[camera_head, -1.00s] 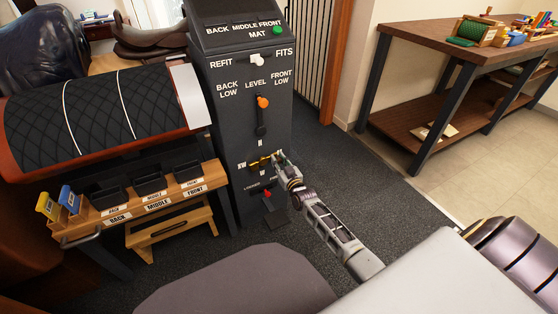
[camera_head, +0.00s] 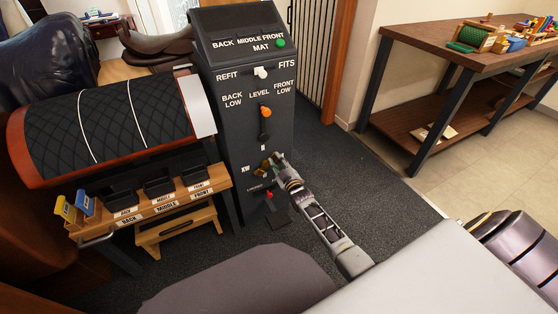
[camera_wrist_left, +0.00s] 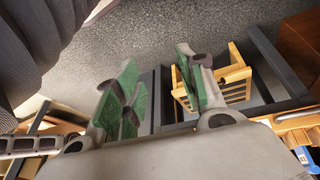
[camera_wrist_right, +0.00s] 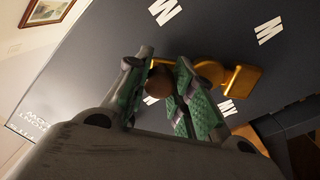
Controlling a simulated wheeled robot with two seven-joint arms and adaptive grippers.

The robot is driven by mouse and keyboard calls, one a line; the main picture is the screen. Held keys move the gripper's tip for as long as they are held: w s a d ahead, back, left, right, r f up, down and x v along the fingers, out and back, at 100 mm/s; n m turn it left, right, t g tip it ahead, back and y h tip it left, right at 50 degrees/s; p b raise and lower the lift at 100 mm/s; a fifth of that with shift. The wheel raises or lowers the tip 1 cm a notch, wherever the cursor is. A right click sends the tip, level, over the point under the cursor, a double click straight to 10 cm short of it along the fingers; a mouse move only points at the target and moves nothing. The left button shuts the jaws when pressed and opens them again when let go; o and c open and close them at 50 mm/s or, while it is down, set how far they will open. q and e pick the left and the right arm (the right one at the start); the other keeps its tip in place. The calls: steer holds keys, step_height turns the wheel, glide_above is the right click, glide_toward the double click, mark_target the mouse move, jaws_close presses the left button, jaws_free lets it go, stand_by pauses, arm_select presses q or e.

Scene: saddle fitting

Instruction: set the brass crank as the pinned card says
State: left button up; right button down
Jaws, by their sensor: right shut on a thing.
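The brass crank (camera_head: 261,169) is low on the front of the dark cabinet (camera_head: 240,125), among the size letters. In the right wrist view its brass arm (camera_wrist_right: 243,79) lies across the dark panel, with W, M and other letters around it. My right gripper (camera_head: 274,162) is at the crank; its green pads (camera_wrist_right: 160,92) are shut on the crank's brown knob (camera_wrist_right: 157,82). The fingers partly cover the crank, so its exact setting is hard to read. My left gripper (camera_wrist_left: 158,88) is open and empty. I cannot make out a pinned card.
Above the crank are an orange-knobbed level lever (camera_head: 265,112), a white knob (camera_head: 261,73) and a green button (camera_head: 281,43). A red-handled lever (camera_head: 269,195) is below. A quilted saddle form (camera_head: 90,125) and a wooden rack (camera_head: 165,207) stand left. A workbench (camera_head: 465,45) stands right.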

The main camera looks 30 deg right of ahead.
steer(key=shift+a+r+n+p, duration=0.3)
steer(key=shift+a+n+p, duration=0.05)
steer(key=shift+n, duration=0.35)
steer(key=shift+a+r+n, duration=0.1)
steer(key=shift+a+n, duration=0.05)
steer(key=shift+n, duration=0.25)
steer(key=shift+a+r+n+p, duration=0.15)
steer(key=shift+a+n+p, duration=0.2)
steer(key=shift+n, duration=0.35)
steer(key=n, duration=0.1)
steer(key=a+n, duration=0.1)
steer(key=shift+r+n, duration=0.2)
steer(key=shift+n, duration=0.2)
steer(key=shift+a+n+y, duration=0.3)
steer(key=shift+a+n, duration=0.35)
steer(key=shift+n, duration=0.55)
arm_select(q)
steer(key=shift+s+a+r, duration=0.1)
steer(key=shift+a+r, duration=0.3)
arm_select(e)
steer(key=shift+a+n, duration=0.15)
steer(key=shift+n, duration=0.15)
arm_select(q)
steer(key=shift+r, duration=0.2)
